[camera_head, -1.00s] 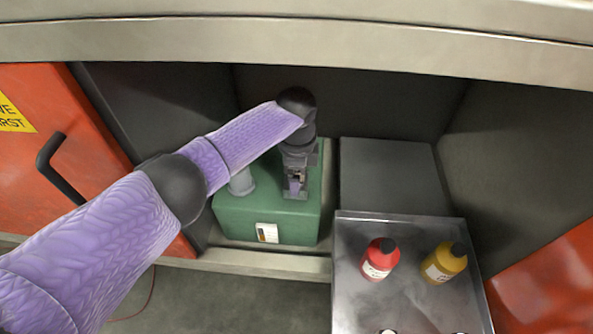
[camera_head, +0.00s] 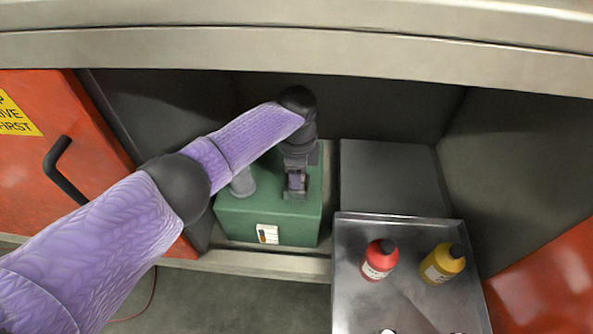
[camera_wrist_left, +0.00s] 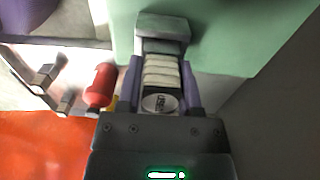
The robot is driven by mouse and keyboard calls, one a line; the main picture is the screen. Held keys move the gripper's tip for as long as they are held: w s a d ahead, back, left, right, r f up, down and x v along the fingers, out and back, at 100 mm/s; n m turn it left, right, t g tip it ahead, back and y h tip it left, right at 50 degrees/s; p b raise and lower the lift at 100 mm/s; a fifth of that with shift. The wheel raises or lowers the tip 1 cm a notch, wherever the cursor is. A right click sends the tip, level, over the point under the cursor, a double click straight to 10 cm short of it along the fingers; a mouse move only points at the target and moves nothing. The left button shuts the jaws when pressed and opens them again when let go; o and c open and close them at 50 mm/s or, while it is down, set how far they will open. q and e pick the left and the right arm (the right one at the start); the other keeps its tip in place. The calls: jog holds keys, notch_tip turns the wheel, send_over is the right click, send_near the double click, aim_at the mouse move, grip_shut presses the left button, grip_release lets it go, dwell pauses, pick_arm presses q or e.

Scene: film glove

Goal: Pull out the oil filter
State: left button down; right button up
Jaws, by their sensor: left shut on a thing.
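A green box (camera_head: 268,222) stands at the back of the recess, with a grey round stub (camera_head: 242,183) on its top left. My left gripper (camera_head: 296,186) reaches down onto the top right of the box. In the left wrist view its fingers are shut on the oil filter (camera_wrist_left: 162,72), a pale, pleated block with a round printed end. The filter's far end meets a grey fitting (camera_wrist_left: 160,25) against the green surface. I cannot tell how deep it sits. In the head view my gripper hides most of the filter. My right gripper is not in view.
A metal tray (camera_head: 345,300) at front right carries a red bottle (camera_head: 380,259) and a yellow bottle (camera_head: 443,264). A grey block (camera_head: 390,175) stands behind it. A counter edge (camera_head: 300,50) overhangs the recess. A red door (camera_head: 60,135) with a black handle stands at left.

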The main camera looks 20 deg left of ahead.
pick_arm(q)
jog(key=shift+r+p, duration=1.65)
jog(key=shift+r, duration=0.75)
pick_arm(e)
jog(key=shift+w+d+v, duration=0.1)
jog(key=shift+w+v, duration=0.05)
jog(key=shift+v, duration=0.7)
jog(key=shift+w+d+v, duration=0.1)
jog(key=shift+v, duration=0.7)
pick_arm(q)
jog(key=shift+r+p, duration=1.1)
jog(key=shift+r, duration=0.55)
jog(key=shift+f, duration=0.15)
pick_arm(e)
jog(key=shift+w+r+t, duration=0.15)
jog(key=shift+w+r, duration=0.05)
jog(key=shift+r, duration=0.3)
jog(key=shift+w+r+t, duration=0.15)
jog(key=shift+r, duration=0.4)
